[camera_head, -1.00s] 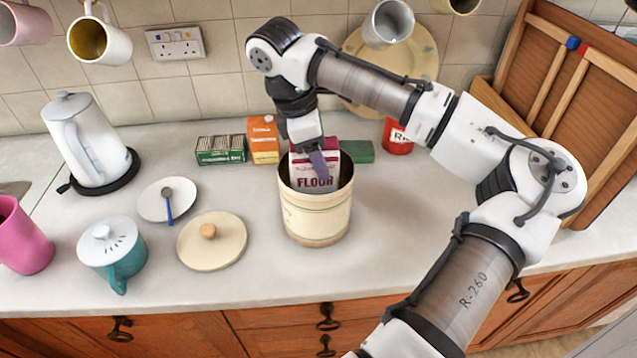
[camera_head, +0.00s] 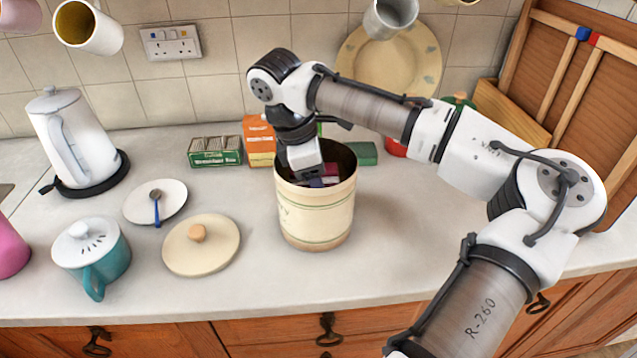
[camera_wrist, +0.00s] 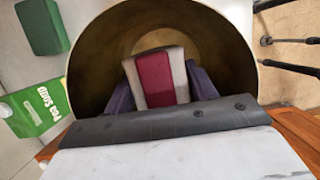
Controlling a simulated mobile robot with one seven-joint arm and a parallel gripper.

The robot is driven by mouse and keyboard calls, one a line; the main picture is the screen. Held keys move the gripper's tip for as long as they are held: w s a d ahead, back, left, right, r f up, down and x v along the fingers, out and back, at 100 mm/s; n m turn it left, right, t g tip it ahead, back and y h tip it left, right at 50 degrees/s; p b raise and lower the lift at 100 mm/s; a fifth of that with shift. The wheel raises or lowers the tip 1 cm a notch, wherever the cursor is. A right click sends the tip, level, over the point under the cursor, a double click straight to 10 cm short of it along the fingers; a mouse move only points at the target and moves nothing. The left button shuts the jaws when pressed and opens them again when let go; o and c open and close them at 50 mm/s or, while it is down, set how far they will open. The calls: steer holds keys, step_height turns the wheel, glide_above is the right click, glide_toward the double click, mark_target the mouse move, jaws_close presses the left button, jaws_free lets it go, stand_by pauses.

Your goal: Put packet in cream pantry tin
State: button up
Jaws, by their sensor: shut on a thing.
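The cream pantry tin (camera_head: 316,217) stands upright and open on the worktop, with its lid off. The flour packet (camera_head: 331,173) is down inside its mouth, with only its top showing in the head view. In the wrist view the packet (camera_wrist: 158,78) shows its pale and dark red top, with the tin's inner wall (camera_wrist: 213,52) around it. My gripper (camera_wrist: 160,86) is shut on the packet, one purple finger on each side, and reaches down into the tin.
The cream lid (camera_head: 218,246) with a wooden knob lies left of the tin. A green box (camera_head: 215,152) and an orange box (camera_head: 259,140) stand behind it. A teal lidded mug (camera_head: 97,258), saucer and kettle are further left. Worktop in front is clear.

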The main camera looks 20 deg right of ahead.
steer(key=o, duration=1.3)
steer(key=shift+f, duration=0.1)
steer(key=shift+o, duration=0.2)
steer(key=v, duration=1.2)
